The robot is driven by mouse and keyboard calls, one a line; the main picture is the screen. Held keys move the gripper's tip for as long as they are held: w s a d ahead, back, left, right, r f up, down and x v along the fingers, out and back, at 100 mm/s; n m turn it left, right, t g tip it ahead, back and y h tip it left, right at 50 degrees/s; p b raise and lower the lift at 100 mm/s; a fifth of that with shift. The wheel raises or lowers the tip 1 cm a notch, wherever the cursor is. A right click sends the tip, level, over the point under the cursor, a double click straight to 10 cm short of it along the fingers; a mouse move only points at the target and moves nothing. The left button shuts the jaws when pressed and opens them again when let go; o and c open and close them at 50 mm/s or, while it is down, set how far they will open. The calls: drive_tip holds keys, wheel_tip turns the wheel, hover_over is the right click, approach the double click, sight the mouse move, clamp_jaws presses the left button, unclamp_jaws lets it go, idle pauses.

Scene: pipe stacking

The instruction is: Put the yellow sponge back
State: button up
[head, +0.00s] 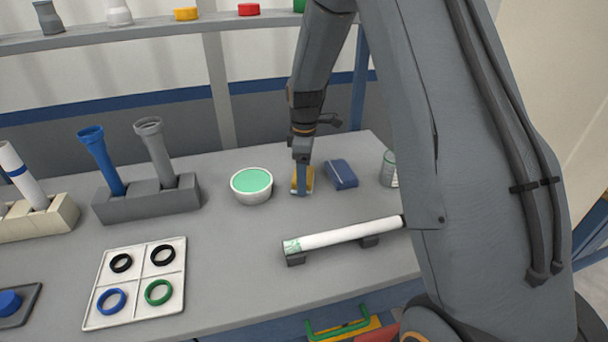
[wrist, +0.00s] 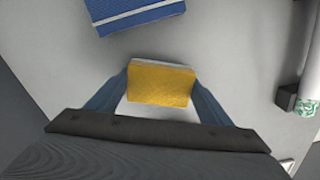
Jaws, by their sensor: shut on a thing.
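The yellow sponge (wrist: 160,86) is between the two blue fingers of my gripper (wrist: 160,92) in the wrist view, with a white strip along its far edge. In the head view the sponge (head: 308,180) is partly hidden behind a finger of my gripper (head: 302,184). My gripper is shut on it, pointing down at the grey table. The sponge is at or close to the table top; I cannot tell whether it touches. It is between the bowl of green liquid (head: 252,186) and a blue cloth or block (head: 341,174).
A white pipe (head: 345,234) lies on dark supports in front. A jar (head: 389,170) stands to the right. A grey holder (head: 148,203) with two pipes and a white tray of rings (head: 136,284) are on the left. A shelf (head: 150,30) runs behind.

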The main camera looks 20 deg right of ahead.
drive_tip(key=shift+f, duration=0.1)
drive_tip(key=o, duration=1.1)
wheel_tip(320, 180, up, 12)
drive_tip(key=b, duration=0.2)
drive_tip(key=s+f+m, duration=0.2)
drive_tip(key=s+m, duration=0.4)
drive_tip(key=s, duration=0.7)
drive_tip(key=s+f+m, duration=0.3)
drive_tip(key=s+m, duration=0.4)
drive_tip(key=s, duration=0.7)
drive_tip(key=shift+a+m, duration=0.15)
drive_tip(key=shift+m, duration=0.15)
